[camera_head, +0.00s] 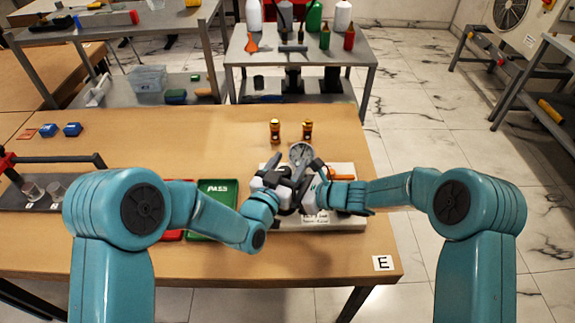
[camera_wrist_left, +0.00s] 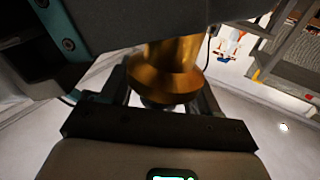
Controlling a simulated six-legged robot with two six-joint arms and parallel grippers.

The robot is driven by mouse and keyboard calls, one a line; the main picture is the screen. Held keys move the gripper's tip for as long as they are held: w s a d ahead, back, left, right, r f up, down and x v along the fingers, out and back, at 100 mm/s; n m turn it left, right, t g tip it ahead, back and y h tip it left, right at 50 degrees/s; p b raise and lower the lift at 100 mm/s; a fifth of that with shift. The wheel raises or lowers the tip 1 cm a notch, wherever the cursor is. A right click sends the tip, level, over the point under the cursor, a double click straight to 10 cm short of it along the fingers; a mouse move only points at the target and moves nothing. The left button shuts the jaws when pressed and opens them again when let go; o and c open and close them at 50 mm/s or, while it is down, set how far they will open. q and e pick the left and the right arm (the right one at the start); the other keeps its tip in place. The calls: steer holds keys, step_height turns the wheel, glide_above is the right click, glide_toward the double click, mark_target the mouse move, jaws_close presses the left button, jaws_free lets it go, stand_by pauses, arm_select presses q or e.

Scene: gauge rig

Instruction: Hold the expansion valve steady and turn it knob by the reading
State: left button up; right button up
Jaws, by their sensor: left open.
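The gauge rig has a pale base plate (camera_head: 345,222) near the right end of the wooden table. A round gauge dial (camera_head: 300,152) stands at its back; its reading is too small to make out. My left gripper (camera_head: 287,180) is open over the rig, in front of the dial. In the left wrist view a brass part (camera_wrist_left: 170,68), perhaps the expansion valve, is very close. The knob cannot be told apart. A lit green display (camera_wrist_left: 172,178) shows at the bottom edge.
Two small brass fittings (camera_head: 275,129) (camera_head: 307,129) stand behind the rig. An orange handle (camera_head: 340,177) lies at its right. A green tray (camera_head: 219,190) and a red tray (camera_head: 178,236) are to the left. A metal bench (camera_head: 300,57) with bottles stands behind the table.

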arm_select(q)
steer(key=c, duration=1)
steer(key=shift+m+h, duration=0.3)
steer(key=shift+h, duration=0.2)
steer(key=shift+r+m+g+h, duration=0.1)
steer(key=shift+m+g+h, duration=0.8)
steer(key=shift+g+h, duration=0.15)
steer(key=shift+s+d+m+g+h, duration=0.15)
steer(key=shift+m+g+h, duration=0.7)
steer(key=shift+g+h, duration=0.15)
steer(key=shift+s+d+m+g+h, duration=0.1)
steer(key=shift+d+m+g+h, duration=0.05)
steer(key=shift+m+g+h, duration=0.75)
steer(key=o, duration=1)
